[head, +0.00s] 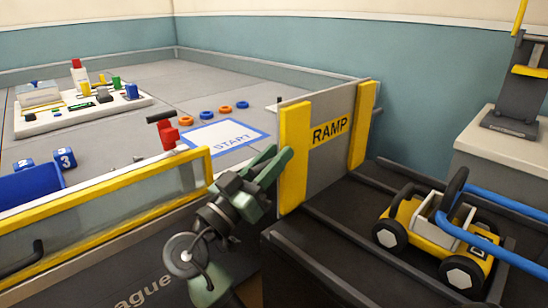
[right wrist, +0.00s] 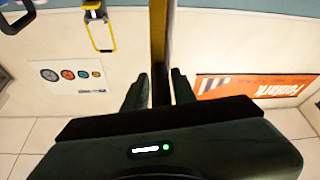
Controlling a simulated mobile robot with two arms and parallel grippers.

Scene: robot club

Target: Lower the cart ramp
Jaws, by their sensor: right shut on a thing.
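The cart ramp (head: 330,105) is a grey panel with yellow side strips and a "RAMP" label. It stands upright at the far end of the cart bed in the head view. My right gripper (head: 279,157) is at the left yellow strip of the ramp. In the right wrist view, the ramp's edge (right wrist: 157,40) runs between the two fingers of the right gripper (right wrist: 159,92), which is shut on it. The finger contact is partly hidden in the head view. My left gripper is not in view.
A yellow cart robot (head: 438,240) with black wheels sits on the dark cart bed, right of the ramp. A blue handle rail (head: 500,255) crosses there. Behind the ramp lies the grey field (head: 240,90) with rings and blocks. A yellow-topped wall (head: 100,190) borders it.

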